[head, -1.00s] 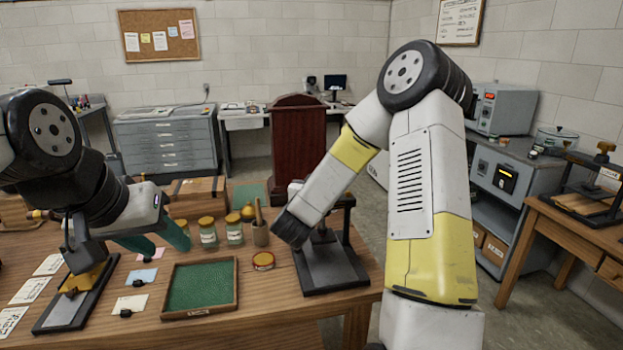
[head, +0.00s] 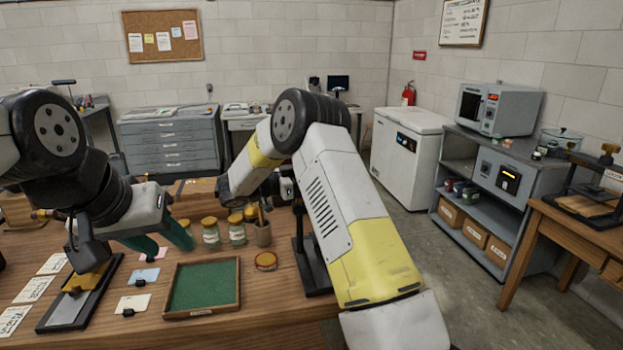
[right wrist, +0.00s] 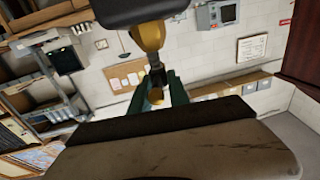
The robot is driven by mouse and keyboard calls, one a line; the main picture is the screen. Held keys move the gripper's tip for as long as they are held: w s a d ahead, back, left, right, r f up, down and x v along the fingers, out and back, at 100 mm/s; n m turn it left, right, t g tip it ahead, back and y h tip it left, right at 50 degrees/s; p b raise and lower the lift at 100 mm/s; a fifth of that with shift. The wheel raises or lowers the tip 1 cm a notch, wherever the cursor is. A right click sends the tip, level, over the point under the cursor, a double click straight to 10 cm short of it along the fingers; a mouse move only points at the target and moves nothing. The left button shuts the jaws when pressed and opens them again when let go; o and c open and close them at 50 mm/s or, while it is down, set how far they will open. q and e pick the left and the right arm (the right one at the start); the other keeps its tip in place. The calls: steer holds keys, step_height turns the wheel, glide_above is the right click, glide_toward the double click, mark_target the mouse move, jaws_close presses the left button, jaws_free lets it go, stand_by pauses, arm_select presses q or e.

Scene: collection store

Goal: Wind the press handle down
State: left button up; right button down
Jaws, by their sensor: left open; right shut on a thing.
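The black press (head: 310,268) stands at the right end of the wooden table, mostly hidden behind my right arm in the head view. In the right wrist view, the green fingers of my right gripper (right wrist: 156,92) are shut around a dark bar with a brass knob (right wrist: 157,97), seemingly the press handle. A larger brass part (right wrist: 149,36) sits above it. The right fingers are hidden in the head view. My left gripper (head: 164,241) is open and empty, with green fingers, above the left part of the table.
A green-lined tray (head: 239,290), a red tin (head: 266,261), several jars (head: 211,233) and a wooden cup (head: 262,234) stand left of the press. A small brass-handled device (head: 88,279) lies below my left gripper. Open floor (head: 430,250) lies to the right.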

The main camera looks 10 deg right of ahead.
steer(key=m+g, duration=0.1)
steer(key=g, duration=0.1)
steer(key=m+g, duration=0.3)
steer(key=g, duration=0.1)
steer(key=shift+w+f+g, duration=0.15)
steer(key=shift+w+g, duration=0.15)
steer(key=shift+g, duration=0.1)
steer(key=shift+d+m+g+y, duration=0.1)
steer(key=shift+m+g+y, duration=0.3)
steer(key=shift+m+g, duration=0.45)
steer(key=shift+f+m+g, duration=0.1)
steer(key=shift+m+g, duration=0.15)
steer(key=shift+g, duration=0.3)
steer(key=c, duration=1.3)
jaws_free()
steer(key=shift+d, duration=0.1)
steer(key=shift+c, duration=0.2)
